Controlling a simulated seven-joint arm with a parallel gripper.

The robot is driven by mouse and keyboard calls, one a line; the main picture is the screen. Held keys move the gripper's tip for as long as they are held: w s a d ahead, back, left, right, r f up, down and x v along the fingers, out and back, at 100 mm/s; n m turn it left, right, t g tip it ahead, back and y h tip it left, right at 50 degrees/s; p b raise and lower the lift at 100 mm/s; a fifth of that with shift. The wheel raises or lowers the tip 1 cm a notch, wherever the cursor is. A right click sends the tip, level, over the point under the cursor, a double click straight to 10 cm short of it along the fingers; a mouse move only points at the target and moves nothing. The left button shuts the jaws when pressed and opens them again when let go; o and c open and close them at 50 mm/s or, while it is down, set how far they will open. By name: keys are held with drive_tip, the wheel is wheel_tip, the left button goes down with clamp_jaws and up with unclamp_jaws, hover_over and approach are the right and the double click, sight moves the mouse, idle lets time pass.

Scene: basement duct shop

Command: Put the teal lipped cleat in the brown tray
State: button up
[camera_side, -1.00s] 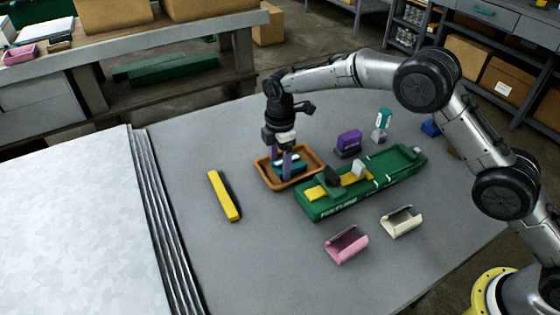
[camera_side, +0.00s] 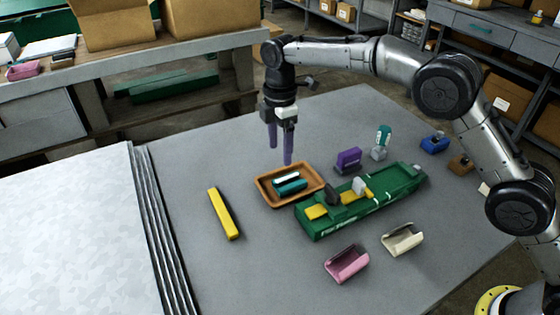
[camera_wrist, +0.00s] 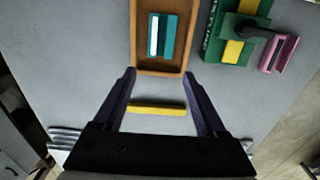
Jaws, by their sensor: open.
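The teal lipped cleat (camera_side: 291,186) lies in the brown tray (camera_side: 263,195), with a pale strip along one side. In the wrist view the cleat (camera_wrist: 169,37) rests on the floor of the tray (camera_wrist: 143,66), clear of its walls. My gripper (camera_side: 280,155) is above the tray's far left part in the side view, with its two purple fingers apart and nothing between them. In the wrist view my gripper (camera_wrist: 157,80) has its fingers spread wide, and the tray lies beyond them.
A green fixture (camera_side: 340,218) with yellow and grey parts stands right of the tray. A yellow bar (camera_side: 223,213) lies to the left. Pink (camera_side: 347,264) and cream (camera_side: 402,240) channel pieces lie in front. A purple block (camera_side: 348,160) and teal-topped stamp (camera_side: 382,143) stand behind.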

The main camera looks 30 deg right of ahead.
drive_tip(key=shift+r, duration=0.65)
drive_tip(key=s+d+r+m+t, duration=0.3)
drive_tip(key=s+d+r+m, duration=0.5)
drive_tip(key=s+d+r, duration=0.55)
drive_tip(key=s+d+f+m+t, duration=0.1)
drive_tip(key=s+d+m, duration=0.1)
drive_tip(key=s, duration=0.6)
drive_tip(key=s+d+f+m, duration=0.2)
drive_tip(key=s+d+m, duration=0.1)
drive_tip(key=s, duration=0.5)
drive_tip(key=s+d+f+m+t, duration=0.1)
drive_tip(key=s+d+m, duration=0.1)
drive_tip(key=s+m, duration=0.3)
drive_tip(key=s, duration=0.3)
drive_tip(key=shift+s+d+f+t, duration=0.3)
drive_tip(key=shift+d+f, duration=0.1)
